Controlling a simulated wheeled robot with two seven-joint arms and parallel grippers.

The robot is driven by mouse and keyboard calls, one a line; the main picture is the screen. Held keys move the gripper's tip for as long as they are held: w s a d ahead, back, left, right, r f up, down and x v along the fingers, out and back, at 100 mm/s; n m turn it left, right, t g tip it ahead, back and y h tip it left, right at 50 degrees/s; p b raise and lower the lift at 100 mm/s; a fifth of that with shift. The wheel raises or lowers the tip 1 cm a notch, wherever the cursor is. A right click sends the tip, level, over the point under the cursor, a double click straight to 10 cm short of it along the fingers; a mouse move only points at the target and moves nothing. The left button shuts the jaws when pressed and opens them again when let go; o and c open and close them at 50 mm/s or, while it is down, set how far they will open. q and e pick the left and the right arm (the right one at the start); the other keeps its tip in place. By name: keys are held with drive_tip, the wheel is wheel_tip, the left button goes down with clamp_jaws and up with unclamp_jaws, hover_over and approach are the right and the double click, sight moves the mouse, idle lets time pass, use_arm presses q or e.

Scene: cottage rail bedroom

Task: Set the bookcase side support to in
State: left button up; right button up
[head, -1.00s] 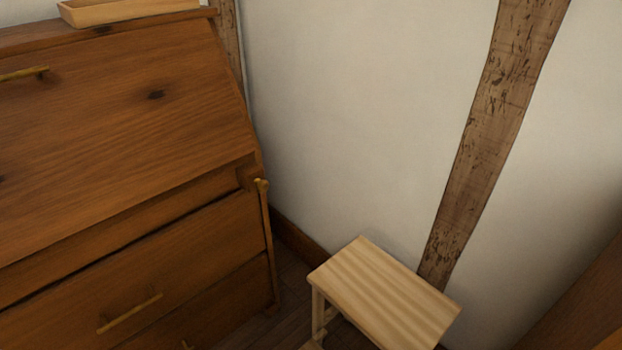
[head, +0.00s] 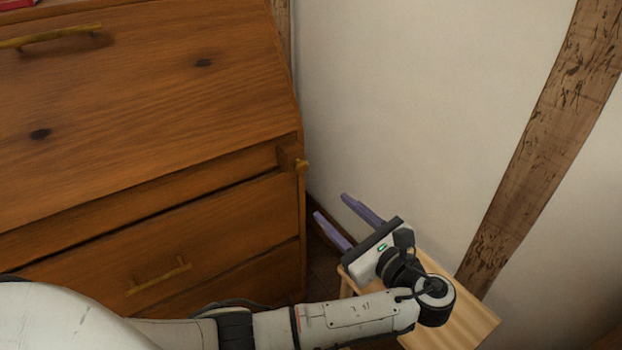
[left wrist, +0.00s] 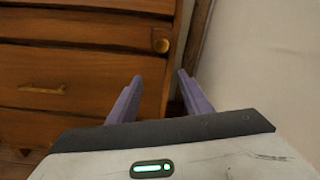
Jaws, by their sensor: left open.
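The bookcase side support (head: 287,156) is a narrow wooden end piece with a small brass knob, at the upper right corner of the wooden bureau's drawers. In the left wrist view its knob (left wrist: 162,46) shows just beyond the fingertips. How far the support stands out is hard to tell. My left gripper (head: 331,205) is open and empty, to the right of and below the knob in the head view. Its two purple fingers (left wrist: 159,75) point toward the bureau's right edge, apart from the knob. My right gripper is not in view.
The bureau (head: 130,100) has a sloped front and brass-handled drawers (head: 160,277). A pale wooden stool (head: 470,318) stands partly under my left gripper and wrist. The white wall (head: 400,100) with a timber post (head: 540,130) closes off the right side.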

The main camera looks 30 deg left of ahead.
sight(304, 169)
use_arm(q)
drive_tip(key=shift+y, duration=0.5)
drive_tip(key=b+x, duration=0.1)
drive_tip(key=x, duration=0.2)
drive_tip(key=r+b+x, duration=0.1)
drive_tip(key=x, duration=0.3)
drive_tip(key=r+x, duration=0.1)
drive_tip(key=x, duration=0.2)
drive_tip(key=shift+w+a+r+b, duration=0.2)
drive_tip(key=shift+w+r+b, duration=0.05)
drive_tip(key=shift+b, duration=0.15)
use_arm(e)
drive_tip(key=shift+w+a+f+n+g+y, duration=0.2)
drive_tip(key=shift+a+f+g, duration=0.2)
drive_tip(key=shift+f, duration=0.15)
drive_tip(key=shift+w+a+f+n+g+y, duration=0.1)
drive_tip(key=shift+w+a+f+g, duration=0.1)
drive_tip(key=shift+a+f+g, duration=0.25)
use_arm(q)
drive_tip(key=shift+c, duration=0.3)
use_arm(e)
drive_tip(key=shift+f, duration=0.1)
use_arm(q)
clamp_jaws()
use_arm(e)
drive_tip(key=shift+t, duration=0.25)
